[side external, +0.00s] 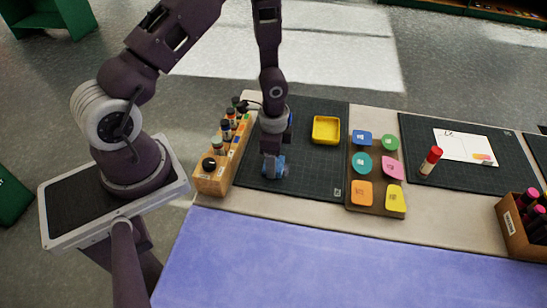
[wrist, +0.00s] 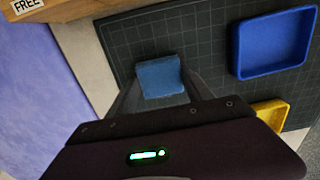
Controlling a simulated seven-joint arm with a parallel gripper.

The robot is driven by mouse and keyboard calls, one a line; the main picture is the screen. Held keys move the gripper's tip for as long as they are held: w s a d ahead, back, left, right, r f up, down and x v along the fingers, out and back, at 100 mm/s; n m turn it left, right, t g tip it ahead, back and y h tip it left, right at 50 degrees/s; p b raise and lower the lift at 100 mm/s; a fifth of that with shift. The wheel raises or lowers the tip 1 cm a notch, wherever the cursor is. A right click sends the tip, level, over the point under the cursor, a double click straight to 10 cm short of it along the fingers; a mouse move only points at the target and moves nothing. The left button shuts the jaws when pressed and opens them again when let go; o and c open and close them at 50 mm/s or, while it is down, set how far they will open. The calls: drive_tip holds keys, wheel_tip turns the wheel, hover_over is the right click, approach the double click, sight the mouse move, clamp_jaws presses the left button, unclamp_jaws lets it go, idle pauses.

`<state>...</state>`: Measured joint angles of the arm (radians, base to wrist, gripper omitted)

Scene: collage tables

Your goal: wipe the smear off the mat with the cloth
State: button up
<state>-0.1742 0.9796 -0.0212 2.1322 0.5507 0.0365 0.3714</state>
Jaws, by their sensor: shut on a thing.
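My gripper (side external: 272,166) points down over the left part of the dark gridded mat (side external: 312,172). It is shut on a small blue cloth (side external: 279,168), held low at the mat; I cannot tell whether the cloth touches it. In the wrist view the blue cloth (wrist: 160,77) sits between the two fingers of my gripper (wrist: 163,88), over the mat (wrist: 205,50). No smear shows on the visible mat; the gripper, arm and cloth hide part of it.
A yellow tray (side external: 326,130) stands on the mat, with a blue tray (wrist: 272,42) near it. A wooden rack (side external: 212,183) of bottles borders the mat's left. A board (side external: 376,183) of coloured shapes lies right. Beyond are a red marker (side external: 430,161) and a crate (side external: 519,235).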

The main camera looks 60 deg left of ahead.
sight(289, 171)
drive_tip(key=shift+w+d+r, duration=0.1)
drive_tip(key=shift+w+d, duration=1.4)
drive_tip(key=shift+s+a, duration=1.6)
drive_tip(key=shift+s, duration=0.05)
drive_tip(key=shift+r, duration=0.1)
drive_tip(key=shift+r, duration=2.4)
